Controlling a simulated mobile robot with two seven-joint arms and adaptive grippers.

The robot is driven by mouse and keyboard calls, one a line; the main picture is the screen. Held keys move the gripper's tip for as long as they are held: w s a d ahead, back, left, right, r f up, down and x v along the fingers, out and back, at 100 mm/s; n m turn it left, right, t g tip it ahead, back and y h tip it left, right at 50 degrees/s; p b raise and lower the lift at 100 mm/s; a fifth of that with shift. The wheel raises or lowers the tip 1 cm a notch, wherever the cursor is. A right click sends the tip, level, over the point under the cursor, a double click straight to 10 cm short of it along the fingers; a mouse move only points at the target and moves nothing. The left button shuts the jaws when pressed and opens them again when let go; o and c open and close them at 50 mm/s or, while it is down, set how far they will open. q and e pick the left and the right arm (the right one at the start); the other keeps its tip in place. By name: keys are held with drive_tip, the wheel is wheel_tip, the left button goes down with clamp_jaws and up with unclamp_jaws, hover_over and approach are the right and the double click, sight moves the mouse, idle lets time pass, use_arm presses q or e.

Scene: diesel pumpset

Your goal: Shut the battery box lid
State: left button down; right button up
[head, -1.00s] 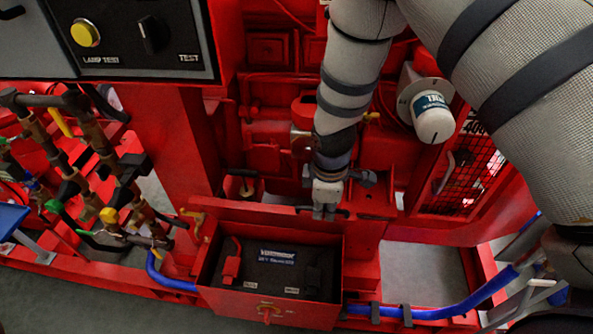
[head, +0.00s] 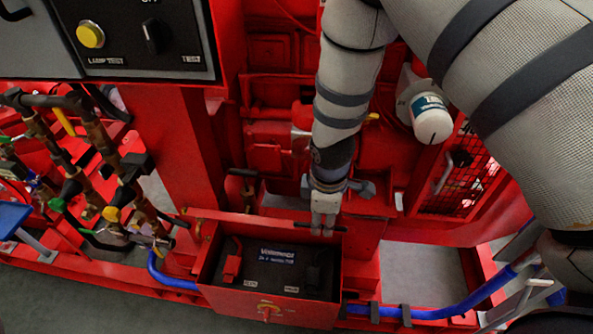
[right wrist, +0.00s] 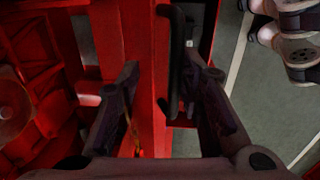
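The red battery box (head: 258,303) is at the bottom centre of the head view. It is open from above and the black battery (head: 285,278) inside shows. Its red lid (head: 255,222) stands raised along the back side, seen nearly edge-on. My right gripper (head: 323,224) points down at the right part of the lid's upper edge. In the right wrist view, my right gripper (right wrist: 170,95) has its fingers spread. The black bar handle (right wrist: 175,65) lies in view between the fingers, with no clear contact. My left gripper is not in view.
Brown pipes with valves (head: 95,150) stand at the left. A blue hose (head: 440,311) runs low at the right of the box. A white filter (head: 432,120) and a mesh guard (head: 462,180) are to the right of my arm. Floor shows in front of the box.

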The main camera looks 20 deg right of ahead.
drive_tip(key=shift+w+r, duration=0.1)
wheel_tip(320, 180, up, 9)
drive_tip(key=s+a, duration=0.1)
drive_tip(key=shift+s, duration=0.4)
drive_tip(key=shift+f, duration=0.25)
drive_tip(key=s+f+m, duration=0.4)
drive_tip(key=s+f, duration=0.1)
drive_tip(key=s, duration=0.3)
drive_tip(key=s+f+m+g, duration=0.1)
drive_tip(key=s+f+m, duration=0.3)
drive_tip(key=s, duration=0.5)
drive_tip(key=s+d+f+m+g, duration=0.1)
drive_tip(key=s+f+m, duration=0.3)
drive_tip(key=s+f, duration=0.2)
drive_tip(key=s, duration=0.2)
drive_tip(key=shift+s+f+y, duration=0.3)
drive_tip(key=shift+d, duration=0.1)
